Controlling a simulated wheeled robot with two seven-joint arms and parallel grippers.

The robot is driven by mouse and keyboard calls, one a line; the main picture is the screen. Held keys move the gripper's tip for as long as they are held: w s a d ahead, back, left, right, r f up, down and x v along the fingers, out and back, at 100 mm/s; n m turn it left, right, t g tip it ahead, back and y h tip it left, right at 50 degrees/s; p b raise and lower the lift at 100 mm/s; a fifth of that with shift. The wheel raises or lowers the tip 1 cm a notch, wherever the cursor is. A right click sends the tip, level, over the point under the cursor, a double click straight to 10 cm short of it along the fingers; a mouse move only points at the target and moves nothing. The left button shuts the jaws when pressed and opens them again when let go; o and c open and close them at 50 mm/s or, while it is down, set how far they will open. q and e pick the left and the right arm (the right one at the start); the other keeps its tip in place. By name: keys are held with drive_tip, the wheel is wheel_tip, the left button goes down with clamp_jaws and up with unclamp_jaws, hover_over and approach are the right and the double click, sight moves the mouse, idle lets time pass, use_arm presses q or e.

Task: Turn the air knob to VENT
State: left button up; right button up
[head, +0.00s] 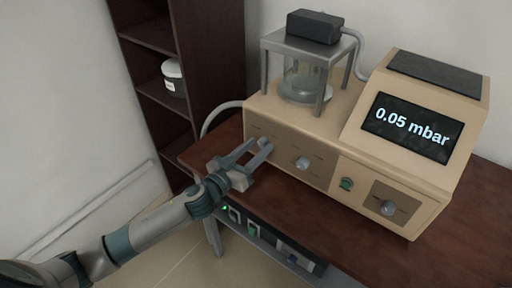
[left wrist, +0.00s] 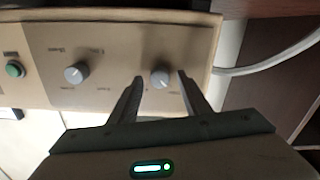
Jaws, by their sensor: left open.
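A beige instrument (head: 325,180) stands on the table, its display reading 0.05 mbar. Its front has a left knob (head: 263,143), a middle knob (head: 302,163) and a right knob (head: 388,208) on a darker panel. The printed labels are too small to read, so I cannot tell which is the air knob. My left gripper (head: 260,150) is open at the left knob. In the left wrist view its fingertips (left wrist: 160,77) lie on either side of that grey knob (left wrist: 160,79), with gaps visible. The middle knob (left wrist: 76,73) shows to the left there. My right gripper is not in view.
A green button (head: 346,184) sits between the middle and right knobs. A glass chamber (head: 304,80) in a metal frame stands on top, with a hose. A dark shelf (head: 190,60) holds a white-lidded jar (head: 173,78). Another device (head: 262,235) sits below the wooden table (head: 470,230).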

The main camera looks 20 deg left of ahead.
use_arm(q)
drive_tip(key=c, duration=1)
drive_tip(key=shift+c, duration=0.2)
